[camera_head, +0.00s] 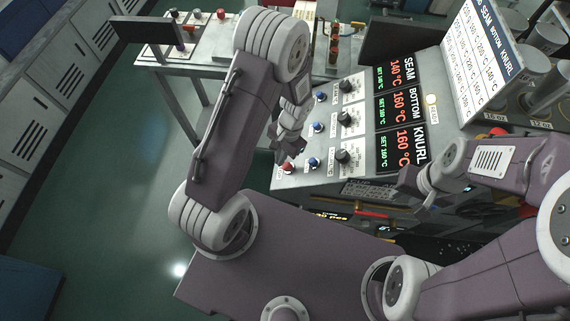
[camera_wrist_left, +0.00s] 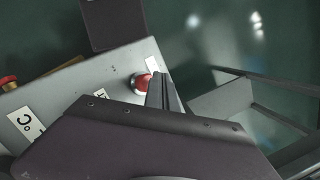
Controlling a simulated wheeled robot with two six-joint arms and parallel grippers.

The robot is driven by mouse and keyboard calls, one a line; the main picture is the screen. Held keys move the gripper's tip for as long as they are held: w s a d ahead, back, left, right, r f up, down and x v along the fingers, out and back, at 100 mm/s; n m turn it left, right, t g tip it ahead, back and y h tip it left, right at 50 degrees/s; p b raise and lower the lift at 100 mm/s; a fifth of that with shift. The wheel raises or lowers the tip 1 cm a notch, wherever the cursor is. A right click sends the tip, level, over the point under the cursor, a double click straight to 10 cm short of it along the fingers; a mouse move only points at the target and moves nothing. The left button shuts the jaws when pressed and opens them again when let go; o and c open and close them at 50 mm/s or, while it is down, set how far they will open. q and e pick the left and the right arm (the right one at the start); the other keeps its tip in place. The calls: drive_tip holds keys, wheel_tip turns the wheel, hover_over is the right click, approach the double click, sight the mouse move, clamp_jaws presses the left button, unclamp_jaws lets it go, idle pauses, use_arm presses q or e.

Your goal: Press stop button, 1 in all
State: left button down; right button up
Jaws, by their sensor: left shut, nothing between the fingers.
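A red button (camera_head: 287,167) sits at the lower left corner of the grey control panel (camera_head: 312,180), below a row of blue buttons. My left gripper (camera_head: 284,153) is shut and empty, with its tips right at the red button. In the left wrist view the same red button (camera_wrist_left: 140,84) shows beside the gripper's dark fingers (camera_wrist_left: 163,92), which partly cover it. I cannot tell whether they touch or whether the button is pushed in. My right gripper (camera_head: 418,192) is at the panel's lower right side; its opening is unclear.
The panel carries black knobs (camera_head: 344,118) and red-lit temperature displays (camera_head: 398,108). A red mushroom button with a yellow collar (camera_wrist_left: 8,83) shows at the left wrist view's left edge. A metal table (camera_head: 205,70) stands behind. Open green floor (camera_head: 120,190) lies to the left.

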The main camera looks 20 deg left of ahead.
use_arm(q)
drive_tip(key=shift+d+f, duration=0.15)
drive_tip(key=shift+f, duration=0.05)
drive_tip(key=shift+w+d+f+b, duration=0.1)
drive_tip(key=shift+d+f+b, duration=0.2)
drive_tip(key=shift+f, duration=0.1)
idle(0.7)
drive_tip(key=shift+a+r, duration=0.1)
drive_tip(key=shift+r, duration=0.05)
drive_tip(key=shift+a+r+p, duration=0.45)
drive_tip(key=shift+r+p, duration=0.15)
drive_tip(key=shift+p, duration=0.1)
drive_tip(key=a+r+p, duration=0.1)
drive_tip(key=r, duration=0.1)
drive_tip(key=s+a+r+p, duration=0.1)
drive_tip(key=a+r+p, duration=0.1)
drive_tip(key=shift+p, duration=0.3)
idle(0.8)
